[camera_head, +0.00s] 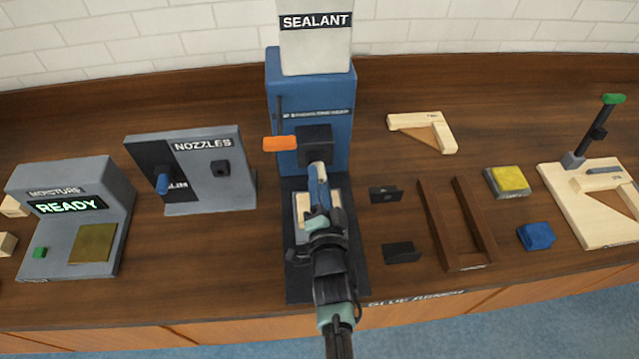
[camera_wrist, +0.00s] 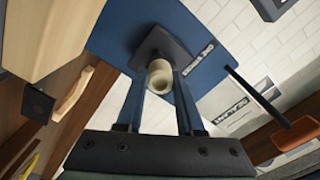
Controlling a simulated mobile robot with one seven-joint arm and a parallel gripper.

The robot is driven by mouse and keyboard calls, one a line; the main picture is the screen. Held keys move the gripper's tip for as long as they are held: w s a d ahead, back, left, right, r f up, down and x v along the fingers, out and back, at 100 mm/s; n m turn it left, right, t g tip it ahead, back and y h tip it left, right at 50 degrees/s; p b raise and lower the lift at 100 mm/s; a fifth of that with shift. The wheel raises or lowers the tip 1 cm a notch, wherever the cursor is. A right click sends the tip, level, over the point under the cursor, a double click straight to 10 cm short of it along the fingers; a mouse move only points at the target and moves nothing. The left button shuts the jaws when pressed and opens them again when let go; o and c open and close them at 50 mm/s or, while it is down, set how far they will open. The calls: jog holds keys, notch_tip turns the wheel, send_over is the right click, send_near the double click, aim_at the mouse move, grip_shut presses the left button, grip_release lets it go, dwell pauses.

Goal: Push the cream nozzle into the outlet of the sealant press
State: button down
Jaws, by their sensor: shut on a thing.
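The sealant press (camera_head: 340,95) is a blue upright machine with a white SEALANT container on top, standing at the back middle of the bench. Its outlet is in the black block (camera_head: 316,140) on its front, which also shows in the wrist view (camera_wrist: 150,43). My gripper (camera_head: 318,180) is in front of this block, pointing at it. In the wrist view its two blue fingers (camera_wrist: 162,92) are shut on the cream nozzle (camera_wrist: 160,73). The nozzle's far end meets or overlaps the black block; I cannot tell how deep it sits.
An orange lever (camera_head: 279,143) sticks out left of the outlet. A nozzle rack (camera_head: 205,165) with a blue nozzle (camera_head: 162,184) and a moisture box (camera_head: 85,205) reading READY stand left. Black brackets (camera_head: 402,252) and a brown wooden frame (camera_head: 437,225) lie right.

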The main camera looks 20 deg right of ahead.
jog(key=shift+w, duration=0.25)
jog(key=shift+c, duration=2.2)
grip_release()
jog(key=b+v, duration=0.1)
jog(key=v, duration=1.2)
